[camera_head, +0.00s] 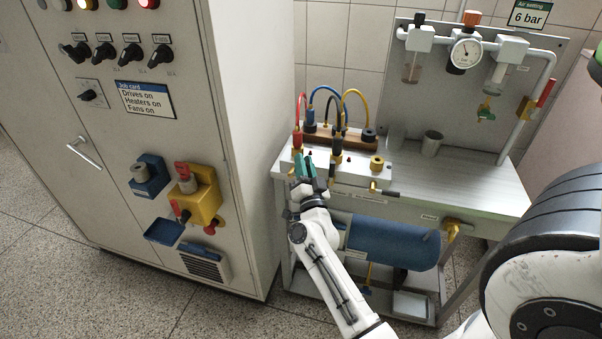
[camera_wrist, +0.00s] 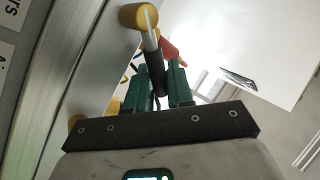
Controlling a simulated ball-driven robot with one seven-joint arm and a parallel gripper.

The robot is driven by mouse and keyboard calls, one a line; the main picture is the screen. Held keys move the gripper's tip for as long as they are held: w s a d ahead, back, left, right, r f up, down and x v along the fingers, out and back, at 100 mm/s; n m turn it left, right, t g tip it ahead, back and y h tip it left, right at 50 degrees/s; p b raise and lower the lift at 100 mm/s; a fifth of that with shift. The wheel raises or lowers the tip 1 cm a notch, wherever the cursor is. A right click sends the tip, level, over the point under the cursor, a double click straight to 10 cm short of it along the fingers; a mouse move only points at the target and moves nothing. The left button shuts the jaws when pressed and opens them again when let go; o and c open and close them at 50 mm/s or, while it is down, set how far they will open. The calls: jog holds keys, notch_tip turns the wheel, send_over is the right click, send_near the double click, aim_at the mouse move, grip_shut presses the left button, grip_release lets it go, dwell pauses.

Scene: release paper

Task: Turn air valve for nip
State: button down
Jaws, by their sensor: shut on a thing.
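My gripper (camera_head: 306,163), with green fingers, is at the left front of the white valve block (camera_head: 352,172) on the bench. The wrist view shows the fingers (camera_wrist: 161,78) closed around the black grip of a valve lever (camera_wrist: 154,62). Its metal stem runs up to a round yellow valve body (camera_wrist: 138,16). In the head view my gripper covers this valve. A second valve with a black lever (camera_head: 385,191) sits at the right front of the block, its lever pointing right. I cannot read which valve is marked nip.
Red, blue, black and yellow hoses (camera_head: 357,100) arch above the block. A grey cabinet (camera_head: 235,120) stands close on the left. A blue tank (camera_head: 392,243) lies below the bench top. A gauge (camera_head: 464,54) and "6 bar" sign (camera_head: 530,15) are behind.

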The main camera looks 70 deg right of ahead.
jog(key=shift+s+f+m+h+b, duration=0.2)
jog(key=shift+f+m+h+b, duration=0.1)
jog(key=shift+m+b, duration=0.3)
jog(key=c, duration=1.1)
grip_release()
jog(key=shift+r, duration=0.1)
jog(key=shift+c, duration=0.2)
jog(key=shift+r+p, duration=0.15)
jog(key=shift+p, duration=0.25)
